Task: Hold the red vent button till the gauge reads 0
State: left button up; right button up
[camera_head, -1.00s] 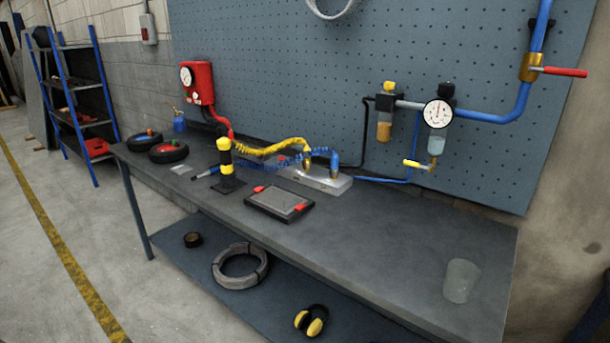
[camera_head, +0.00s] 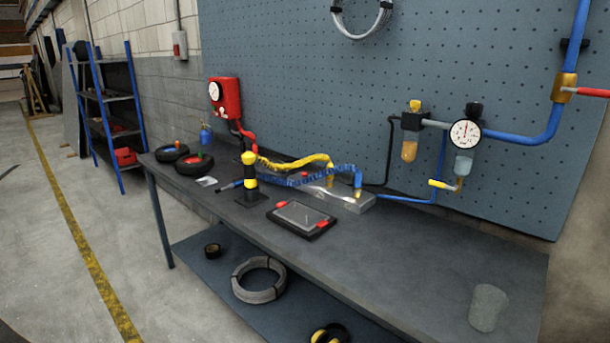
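A round white gauge (camera_head: 465,133) is mounted on the pipework on the pegboard at the right; its reading is too small to tell. A second white dial (camera_head: 214,91) sits on a red wall box (camera_head: 230,97). A metal block (camera_head: 349,198) with yellow and blue coiled hoses stands at the back of the bench. A small red spot (camera_head: 304,174) shows near the block, partly behind the hoses; I cannot tell whether it is the vent button. Neither of my grippers is in view.
The grey workbench (camera_head: 420,262) is bare at its front right, apart from a translucent cup (camera_head: 487,308). A black tray with red clips (camera_head: 301,219), a black-and-yellow post (camera_head: 249,178) and two small wheels stand on it. Open floor (camera_head: 75,235) lies at the left.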

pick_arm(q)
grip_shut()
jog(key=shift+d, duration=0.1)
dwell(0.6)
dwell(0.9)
